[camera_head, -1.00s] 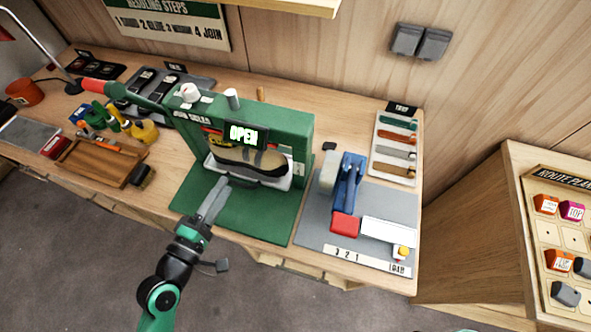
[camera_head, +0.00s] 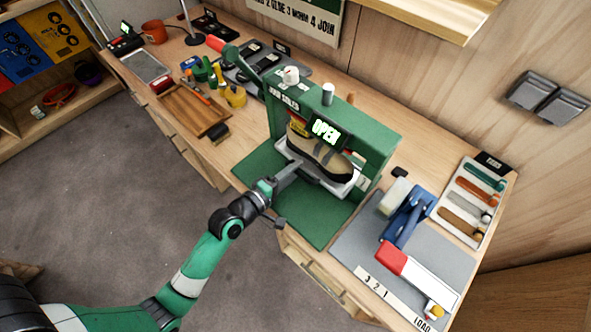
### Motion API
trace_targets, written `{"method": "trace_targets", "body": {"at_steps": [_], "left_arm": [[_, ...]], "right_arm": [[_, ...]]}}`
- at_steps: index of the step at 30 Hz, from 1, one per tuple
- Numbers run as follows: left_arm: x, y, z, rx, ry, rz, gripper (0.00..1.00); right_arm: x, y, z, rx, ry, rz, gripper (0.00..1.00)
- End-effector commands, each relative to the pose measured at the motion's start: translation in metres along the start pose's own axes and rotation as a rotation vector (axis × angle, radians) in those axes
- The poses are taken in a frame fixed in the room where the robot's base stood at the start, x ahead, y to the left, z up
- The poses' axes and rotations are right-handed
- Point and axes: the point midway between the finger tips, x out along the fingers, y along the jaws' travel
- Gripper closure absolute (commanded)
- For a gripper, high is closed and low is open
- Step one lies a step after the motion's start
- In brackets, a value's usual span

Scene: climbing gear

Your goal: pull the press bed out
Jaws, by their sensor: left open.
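The green press (camera_head: 385,134) stands on the workbench, with a lit sign (camera_head: 326,131) reading OPEN on its front. A beige and dark climbing shoe (camera_head: 333,161) sits inside it on the pale press bed (camera_head: 343,189). The bed lies under the press frame, its front edge showing above the green mat. My left gripper (camera_head: 294,166) is at the front left edge of the bed, fingers pointing at it. It is open, and I cannot tell whether the fingers touch the bed or its handle. My right gripper is not in view.
A blue clamp device (camera_head: 404,216) with a red and white part stands on a grey mat to the right. A wooden tray (camera_head: 191,109) and small bottles stand to the left. The green mat (camera_head: 262,168) before the press is mostly clear.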

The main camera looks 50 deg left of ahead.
Motion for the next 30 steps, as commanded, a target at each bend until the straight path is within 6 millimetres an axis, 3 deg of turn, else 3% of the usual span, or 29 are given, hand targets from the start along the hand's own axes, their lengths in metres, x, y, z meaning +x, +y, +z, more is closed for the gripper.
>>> {"method": "trace_targets", "body": {"at_steps": [10, 18, 30], "left_arm": [[0.0087, 0.0005, 0.0004, 0.0, -0.001, 0.0, 0.55], [0.0085, 0.0005, 0.0003, 0.0, -0.001, 0.0, 1.0], [0.0084, 0.0005, 0.0003, 0.0, 0.0, 0.0, 1.0]], "right_arm": [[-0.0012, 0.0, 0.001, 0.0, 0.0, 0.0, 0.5], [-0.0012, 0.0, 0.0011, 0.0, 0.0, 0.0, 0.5], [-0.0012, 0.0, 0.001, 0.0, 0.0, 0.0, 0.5]]}}
